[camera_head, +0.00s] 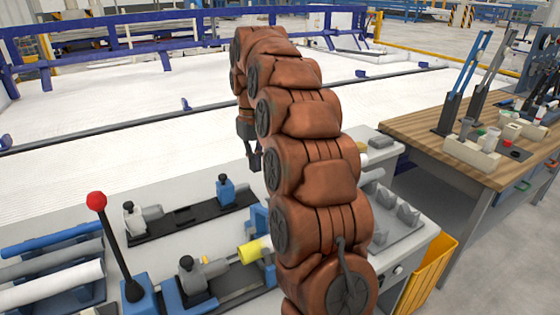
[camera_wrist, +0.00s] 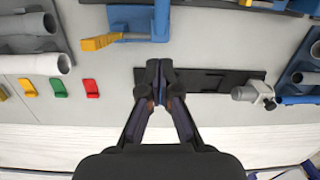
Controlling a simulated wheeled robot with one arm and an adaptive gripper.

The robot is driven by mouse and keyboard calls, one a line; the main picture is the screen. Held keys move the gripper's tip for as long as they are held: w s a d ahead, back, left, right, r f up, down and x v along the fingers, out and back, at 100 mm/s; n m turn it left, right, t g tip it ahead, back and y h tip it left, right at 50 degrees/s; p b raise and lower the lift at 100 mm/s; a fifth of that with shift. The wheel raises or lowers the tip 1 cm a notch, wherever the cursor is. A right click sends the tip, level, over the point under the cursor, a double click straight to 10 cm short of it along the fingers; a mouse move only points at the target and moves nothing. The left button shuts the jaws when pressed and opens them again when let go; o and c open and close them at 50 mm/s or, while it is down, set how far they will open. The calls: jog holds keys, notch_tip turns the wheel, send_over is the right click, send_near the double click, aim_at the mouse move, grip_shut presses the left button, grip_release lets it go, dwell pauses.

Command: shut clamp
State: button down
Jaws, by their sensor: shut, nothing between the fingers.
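A black rail (camera_head: 190,217) on the grey bench carries a grey clamp part (camera_head: 140,215) at its left end and a blue clamp part (camera_head: 226,190) at its right end. My gripper (camera_head: 254,160) points down above and just right of the blue part, fingers together and empty. In the wrist view my gripper (camera_wrist: 158,68) is shut over the black rail (camera_wrist: 215,82). The fingers hide most of the blue part there. The grey clamp part (camera_wrist: 252,95) shows at the right. I cannot tell whether the fingers touch the blue part.
A nearer clamp (camera_head: 192,275) and a yellow-ended piece (camera_head: 252,250) sit in front. A black lever with a red knob (camera_head: 97,201) rises at the left, beside pipes (camera_head: 60,285). My arm hides the bench's middle right. A wooden table (camera_head: 430,130) stands right.

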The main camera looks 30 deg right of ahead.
jog(key=w+d+r+m+p, duration=0.1)
jog(key=w+d+r+p, duration=0.35)
jog(key=d, duration=0.45)
jog(key=shift+s+a+f+p, duration=0.1)
jog(key=shift+s+f+p, duration=0.35)
jog(key=shift+f, duration=1.4)
jog(key=shift+s+a+f+p, duration=0.1)
jog(key=shift+s+f, duration=0.7)
jog(key=shift+f, duration=1.05)
jog(key=shift+s+a+f+p, duration=0.1)
jog(key=shift+s+f+p, duration=0.35)
jog(key=shift+f, duration=1.4)
jog(key=shift+s, duration=0.15)
jog(key=shift+s+t+b, duration=0.1)
jog(key=shift+t+b, duration=0.3)
jog(key=shift+b, duration=0.3)
